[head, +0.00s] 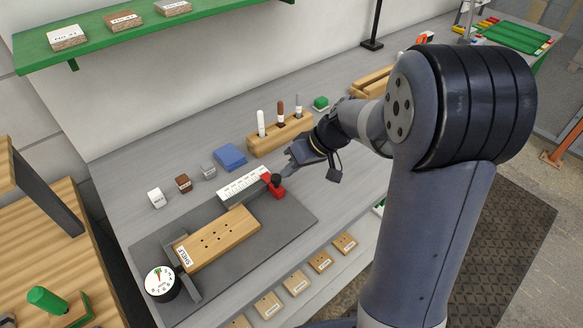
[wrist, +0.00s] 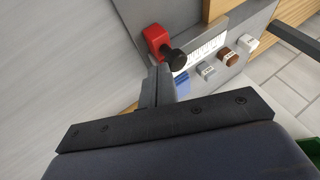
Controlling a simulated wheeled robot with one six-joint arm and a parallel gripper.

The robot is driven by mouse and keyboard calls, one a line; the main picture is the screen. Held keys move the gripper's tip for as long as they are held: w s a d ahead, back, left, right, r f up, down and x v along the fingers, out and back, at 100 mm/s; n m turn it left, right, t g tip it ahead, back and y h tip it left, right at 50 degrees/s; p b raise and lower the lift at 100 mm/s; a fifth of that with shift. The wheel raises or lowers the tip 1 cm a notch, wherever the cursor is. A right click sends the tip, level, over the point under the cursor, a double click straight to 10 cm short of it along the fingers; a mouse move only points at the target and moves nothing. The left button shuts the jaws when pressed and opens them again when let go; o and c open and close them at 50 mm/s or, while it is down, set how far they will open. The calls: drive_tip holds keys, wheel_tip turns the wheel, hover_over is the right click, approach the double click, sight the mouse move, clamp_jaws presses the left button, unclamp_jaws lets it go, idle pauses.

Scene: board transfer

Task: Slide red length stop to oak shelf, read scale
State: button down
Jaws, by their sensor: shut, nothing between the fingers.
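The red length stop (head: 279,191) with a black knob sits at the right end of the white scale (head: 243,186) on the grey mat. In the wrist view the red stop (wrist: 154,38) and its knob lie just beyond my fingertips, and part of the scale (wrist: 207,50) shows beside them. The oak shelf (head: 218,240), a drilled board labelled SHELF, lies in front of the scale, its near end by a round dial (head: 160,281). My gripper (head: 287,170) is shut and empty close to the knob; I cannot tell whether it touches. The scale's figures are too small to read.
A blue block (head: 230,157), several small labelled blocks and a wooden pen holder (head: 280,134) stand behind the scale. Small drilled wooden plates (head: 296,283) line the front. A green wall shelf (head: 90,39) hangs at the upper left. The grey mat (head: 285,225) is bare right of the oak shelf.

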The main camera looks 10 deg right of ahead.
drive_tip(key=s+a+b, duration=0.1)
drive_tip(key=a, duration=0.1)
drive_tip(key=s+a+b, duration=0.1)
drive_tip(key=a, duration=0.1)
drive_tip(key=s+a+b, duration=0.1)
drive_tip(key=s+a, duration=0.1)
drive_tip(key=shift+s+f, duration=0.1)
drive_tip(key=shift+s+a, duration=0.15)
drive_tip(key=shift+a, duration=0.15)
